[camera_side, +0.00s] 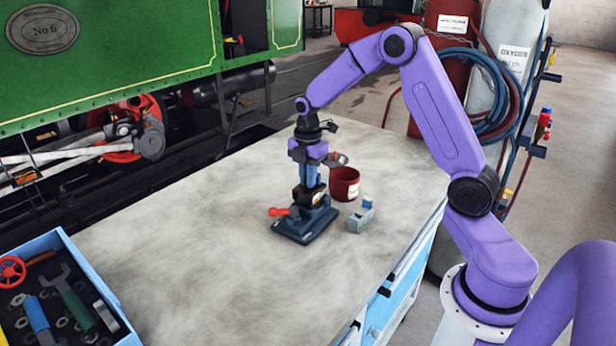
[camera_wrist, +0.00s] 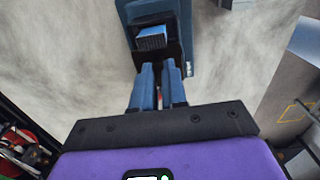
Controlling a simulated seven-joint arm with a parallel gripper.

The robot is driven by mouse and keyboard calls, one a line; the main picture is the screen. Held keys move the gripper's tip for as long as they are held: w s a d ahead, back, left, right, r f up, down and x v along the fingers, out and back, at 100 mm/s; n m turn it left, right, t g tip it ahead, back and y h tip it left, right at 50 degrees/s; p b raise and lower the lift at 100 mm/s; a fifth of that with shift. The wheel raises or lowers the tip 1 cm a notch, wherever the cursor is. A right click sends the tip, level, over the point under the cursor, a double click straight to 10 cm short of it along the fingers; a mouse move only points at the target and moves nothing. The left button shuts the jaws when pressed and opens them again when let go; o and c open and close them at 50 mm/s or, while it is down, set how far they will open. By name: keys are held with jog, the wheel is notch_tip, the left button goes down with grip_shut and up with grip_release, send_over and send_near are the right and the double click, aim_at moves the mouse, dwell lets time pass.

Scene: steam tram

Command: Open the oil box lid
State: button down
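A dark blue fixture (camera_side: 302,226) stands on the bench, with a dark box-like body (camera_side: 309,196) on top and a red lever (camera_side: 278,211) at its left. I take it for the oil box, but its lid is not clear. In the wrist view the fixture (camera_wrist: 178,68) carries a black housing with a ribbed blue piece (camera_wrist: 151,38). My gripper (camera_side: 307,186) points down just over the dark body. In the wrist view its blue fingers (camera_wrist: 158,68) reach the housing's near edge, a narrow gap between them. Whether they touch or grip anything is hidden.
A dark red can (camera_side: 344,184) and a small grey block with a blue top (camera_side: 361,219) stand close to the right. A blue tool tray (camera_side: 92,277) lies at the front left. The bench (camera_side: 180,235) is bare between. A green locomotive (camera_side: 110,50) stands behind.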

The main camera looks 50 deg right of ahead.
aim_at(306, 194)
jog(key=shift+m, duration=0.3)
jog(key=m, duration=0.2)
jog(key=s+a+m, duration=0.1)
jog(key=m, duration=0.1)
jog(key=shift+a, duration=0.1)
jog(key=m, duration=0.1)
jog(key=a+m, duration=0.1)
jog(key=m, duration=0.2)
jog(key=shift+s+a+m, duration=0.2)
jog(key=shift+s+m, duration=0.05)
jog(key=shift+m, duration=0.15)
jog(key=shift+w+a+m, duration=0.1)
jog(key=shift+a+m, duration=0.3)
jog(key=shift+m, duration=0.9)
jog(key=shift+w+a+m, duration=0.1)
jog(key=shift+a+m, duration=0.3)
jog(key=shift+m, duration=0.9)
jog(key=shift+w+a+m, duration=0.1)
jog(key=shift+a+m, duration=0.3)
jog(key=shift+m, duration=0.9)
jog(key=c, duration=1.2)
grip_release()
jog(key=shift+o, duration=0.2)
